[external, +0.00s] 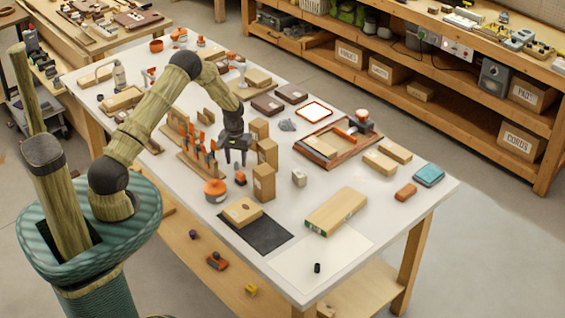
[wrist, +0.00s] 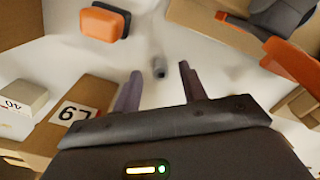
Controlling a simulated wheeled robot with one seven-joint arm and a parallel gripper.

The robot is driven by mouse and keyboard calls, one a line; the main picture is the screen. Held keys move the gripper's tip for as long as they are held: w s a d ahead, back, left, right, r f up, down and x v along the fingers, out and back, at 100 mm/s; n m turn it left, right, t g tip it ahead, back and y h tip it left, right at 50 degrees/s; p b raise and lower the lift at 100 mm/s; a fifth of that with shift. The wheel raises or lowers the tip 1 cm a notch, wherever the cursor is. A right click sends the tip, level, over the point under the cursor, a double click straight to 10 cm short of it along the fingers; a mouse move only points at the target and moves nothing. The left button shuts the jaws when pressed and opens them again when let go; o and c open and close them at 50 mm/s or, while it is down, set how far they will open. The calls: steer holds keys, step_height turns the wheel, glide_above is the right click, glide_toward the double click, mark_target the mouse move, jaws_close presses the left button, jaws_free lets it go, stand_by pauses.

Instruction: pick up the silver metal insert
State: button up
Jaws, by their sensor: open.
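A small grey metallic cylinder, which looks like the silver metal insert (wrist: 159,68), is on the white tabletop in the wrist view. It appears between and just beyond the fingertips of my gripper (wrist: 160,76). The two fingers are apart and nothing is held between them. In the external view my gripper (external: 236,157) points down over the middle of the table, among cardboard boxes and orange-handled tools. I cannot make out the insert there.
Upright cardboard boxes (external: 264,183) stand close to the right of my gripper. A rack of orange-handled tools (external: 203,160) is close on its left. An orange and black block (wrist: 105,22) lies near the insert. The white tabletop (external: 330,178) has free room farther right.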

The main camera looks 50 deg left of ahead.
steer(key=shift+f, duration=0.55)
steer(key=shift+c, duration=0.2)
jaws_close()
